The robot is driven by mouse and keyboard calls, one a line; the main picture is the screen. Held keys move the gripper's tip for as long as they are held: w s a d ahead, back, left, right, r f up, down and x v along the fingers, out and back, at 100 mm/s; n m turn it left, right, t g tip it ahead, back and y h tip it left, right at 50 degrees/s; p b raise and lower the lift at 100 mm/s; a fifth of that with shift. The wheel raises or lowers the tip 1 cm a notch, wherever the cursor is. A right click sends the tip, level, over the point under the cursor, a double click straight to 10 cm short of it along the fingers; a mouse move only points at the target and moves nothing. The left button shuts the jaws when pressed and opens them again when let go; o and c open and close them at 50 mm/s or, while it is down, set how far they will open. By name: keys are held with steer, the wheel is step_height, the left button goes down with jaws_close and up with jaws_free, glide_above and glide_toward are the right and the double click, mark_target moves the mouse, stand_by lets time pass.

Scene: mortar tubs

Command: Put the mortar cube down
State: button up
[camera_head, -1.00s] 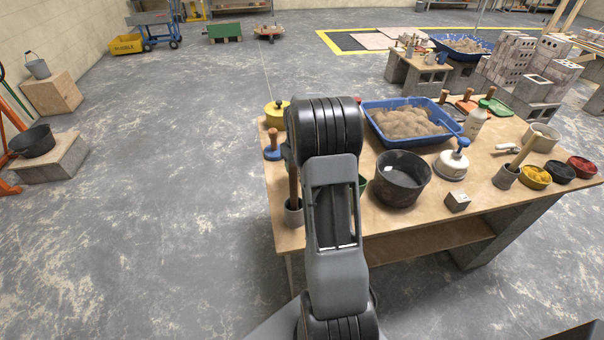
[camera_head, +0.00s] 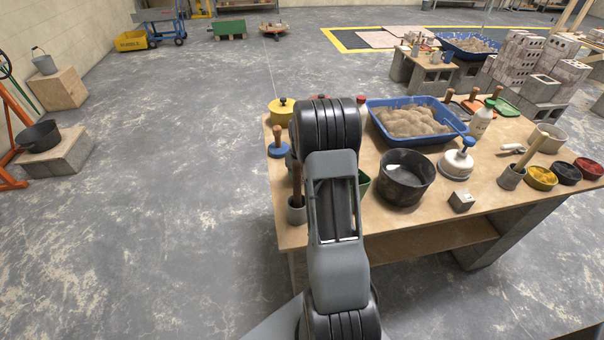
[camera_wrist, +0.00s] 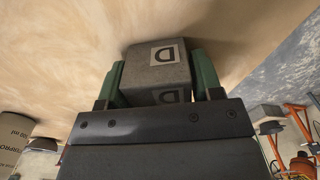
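In the wrist view, a grey mortar cube (camera_wrist: 158,75) with a black letter D on pale labels sits between the two green fingers of my gripper (camera_wrist: 160,85). The fingers press on both sides of it. The wooden tabletop (camera_wrist: 60,50) lies just beyond the cube; I cannot tell whether they touch. In the head view my arm hides the gripper and this cube. Another small grey cube (camera_head: 461,200) with a mark on top stands on the table near its front edge.
Pigment bowls (camera_head: 541,177) stand at the right.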

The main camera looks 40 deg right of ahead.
steer(key=o, duration=0.3)
steer(key=shift+r, duration=0.1)
step_height(320, 180, up, 12)
steer(key=shift+r, duration=0.1)
stand_by(0.5)
stand_by(0.4)
